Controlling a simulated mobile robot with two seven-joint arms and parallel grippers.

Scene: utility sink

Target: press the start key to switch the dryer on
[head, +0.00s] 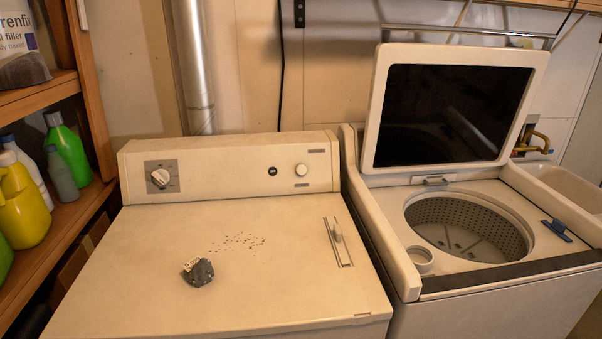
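The dryer (240,265) is the cream machine at the left centre, with a raised control panel (225,180) along its back. A dial on a grey plate (160,178) is at the panel's left. Neither of my grippers shows in the head view.
A wooden shelf (65,220) with bottles is at the left.

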